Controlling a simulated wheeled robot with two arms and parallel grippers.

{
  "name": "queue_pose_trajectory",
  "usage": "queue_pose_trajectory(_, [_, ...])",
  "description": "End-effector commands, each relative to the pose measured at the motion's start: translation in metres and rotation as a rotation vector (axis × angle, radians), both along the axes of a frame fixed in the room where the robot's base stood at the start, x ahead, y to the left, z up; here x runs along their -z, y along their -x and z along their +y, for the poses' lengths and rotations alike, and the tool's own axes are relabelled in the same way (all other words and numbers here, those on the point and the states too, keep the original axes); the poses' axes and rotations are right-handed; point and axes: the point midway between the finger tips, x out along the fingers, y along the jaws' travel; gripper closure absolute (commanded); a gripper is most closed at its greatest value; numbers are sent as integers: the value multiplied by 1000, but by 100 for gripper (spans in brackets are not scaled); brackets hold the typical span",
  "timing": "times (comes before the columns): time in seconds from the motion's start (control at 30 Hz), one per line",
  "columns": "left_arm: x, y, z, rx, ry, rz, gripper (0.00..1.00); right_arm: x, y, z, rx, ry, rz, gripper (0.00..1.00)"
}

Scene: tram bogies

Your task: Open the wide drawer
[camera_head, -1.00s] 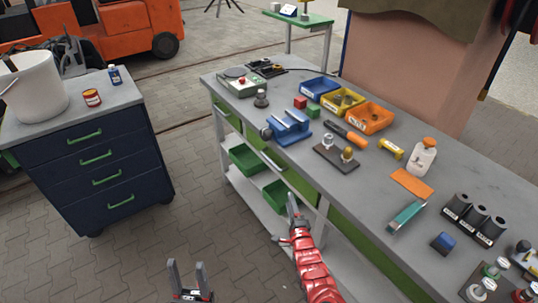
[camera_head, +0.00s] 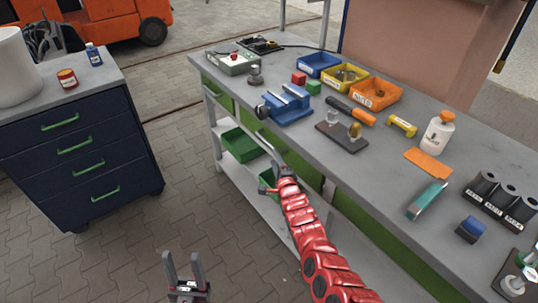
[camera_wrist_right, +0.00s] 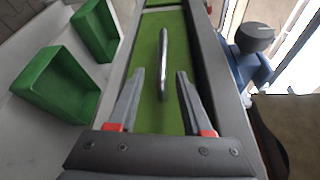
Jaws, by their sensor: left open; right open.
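The wide drawer has a green front under the workbench top, seen in the head view (camera_head: 308,172) partly behind my right arm. In the right wrist view its green front (camera_wrist_right: 147,100) carries a long metal bar handle (camera_wrist_right: 163,50). My right gripper (camera_wrist_right: 160,74) is open, its two fingers on either side of the handle's near end, apart from it. In the head view my right gripper (camera_head: 270,148) is at the bench front, its fingertips hard to make out. The drawer looks shut. My left gripper (camera_head: 184,268) is open and empty above the paved floor.
The grey workbench top (camera_head: 395,160) holds a blue vise (camera_head: 287,105), bins and tools. Green bins (camera_head: 243,145) stand on the shelf below. A dark blue cabinet (camera_head: 85,160) stands at left, with clear paving between.

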Motion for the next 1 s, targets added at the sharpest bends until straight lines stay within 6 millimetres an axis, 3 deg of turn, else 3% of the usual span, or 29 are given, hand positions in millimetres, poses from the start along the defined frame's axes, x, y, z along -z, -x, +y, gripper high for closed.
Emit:
queue_pose_trajectory(0.03, [19, 0, 0, 0, 0, 0, 50, 3, -8, 7, -7, -1, -13, 50])
queue_pose_trajectory(0.5, [89, 0, 0, 0, 0, 0, 50, 9, -66, 20, -5, 2, -7, 50])
queue_pose_trajectory(0.73, [109, 0, 0, 0, 0, 0, 50, 8, -84, 23, -4, 4, -5, 50])
queue_pose_trajectory(1.0, [114, 0, 0, 0, 0, 0, 50, 6, -89, 23, 0, -1, -2, 50])
